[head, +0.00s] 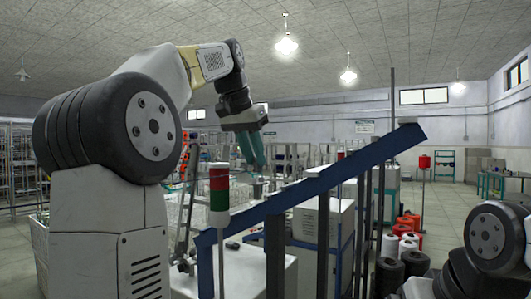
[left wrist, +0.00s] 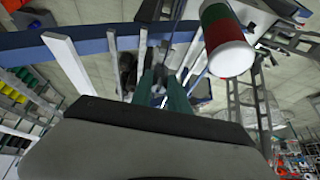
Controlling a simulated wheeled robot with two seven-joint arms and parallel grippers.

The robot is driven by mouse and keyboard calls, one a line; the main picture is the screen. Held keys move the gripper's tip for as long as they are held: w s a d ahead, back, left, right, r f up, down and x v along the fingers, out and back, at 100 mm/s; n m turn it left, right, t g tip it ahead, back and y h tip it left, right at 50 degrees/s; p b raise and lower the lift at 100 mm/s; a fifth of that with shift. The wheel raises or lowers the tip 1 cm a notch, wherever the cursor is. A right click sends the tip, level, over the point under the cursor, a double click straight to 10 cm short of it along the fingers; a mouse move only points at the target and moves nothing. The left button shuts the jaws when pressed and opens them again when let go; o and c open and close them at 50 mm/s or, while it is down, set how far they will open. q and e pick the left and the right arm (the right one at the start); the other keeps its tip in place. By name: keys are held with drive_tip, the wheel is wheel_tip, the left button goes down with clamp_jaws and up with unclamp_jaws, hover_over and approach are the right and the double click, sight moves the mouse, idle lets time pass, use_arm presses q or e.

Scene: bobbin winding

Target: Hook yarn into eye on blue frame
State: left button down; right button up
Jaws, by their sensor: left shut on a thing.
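The blue frame (head: 318,183) shows in the head view as a slanted beam rising to the right on dark posts. It also crosses the top of the left wrist view (left wrist: 90,42). The yarn is too fine to trace, and I cannot make out the eye. My right gripper is not in view.
A red, white and green cylinder (head: 219,187) stands at the frame's lower left end, and looms close in the left wrist view (left wrist: 227,45). White, red and black yarn cones (head: 405,245) stand on the floor at right.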

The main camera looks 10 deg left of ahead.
use_arm(q)
drive_tip(key=shift+f, duration=1.2)
drive_tip(key=shift+a, duration=0.15)
drive_tip(key=shift+w+a+r, duration=0.1)
drive_tip(key=shift+w+a, duration=0.2)
drive_tip(key=shift+a, duration=0.45)
drive_tip(key=shift+w+a+r, duration=0.1)
drive_tip(key=shift+w+a, duration=0.15)
drive_tip(key=shift+a, duration=0.45)
drive_tip(key=shift+w+a, duration=0.3)
drive_tip(key=shift+a, duration=0.45)
drive_tip(key=shift+r, duration=0.1)
drive_tip(key=r, duration=0.2)
drive_tip(key=a+r, duration=0.1)
drive_tip(key=r, duration=0.1)
drive_tip(key=shift+w+r, duration=0.15)
drive_tip(key=shift+r, duration=0.1)
